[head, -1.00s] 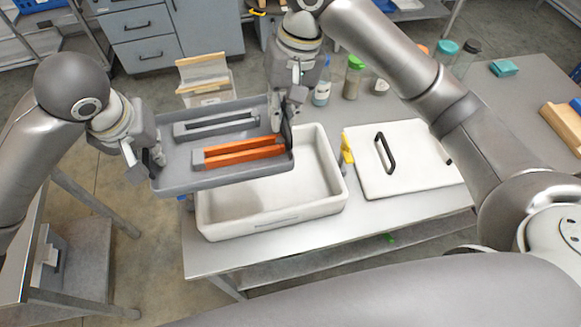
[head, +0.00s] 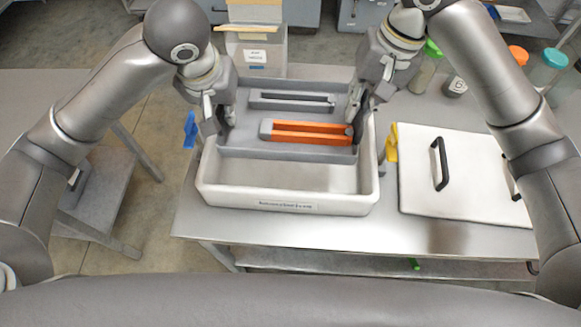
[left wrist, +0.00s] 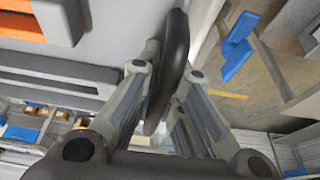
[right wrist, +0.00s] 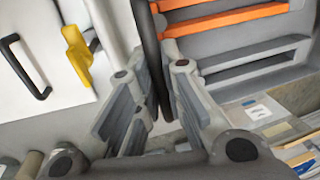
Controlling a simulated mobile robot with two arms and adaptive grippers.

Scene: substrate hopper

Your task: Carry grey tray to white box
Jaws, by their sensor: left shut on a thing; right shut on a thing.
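The grey tray (head: 240,142) is held level between my two grippers in the head view, over the back part of the white box (head: 290,200). An orange slotted holder and a grey slotted holder lie in the tray. My left gripper (head: 222,122) is shut on the tray's left handle, a dark bar seen in the left wrist view (left wrist: 172,75). My right gripper (head: 358,115) is shut on the right handle, also dark in the right wrist view (right wrist: 150,50). The box's front interior is visible and empty; its back is hidden under the tray. The exact height gap cannot be told.
A blue clip (head: 190,130) is at the box's left side and a yellow clip (head: 391,142) at its right. A white lid (head: 460,180) with black handles lies on the table to the right. Jars (head: 428,68) and a carton (head: 258,55) stand behind.

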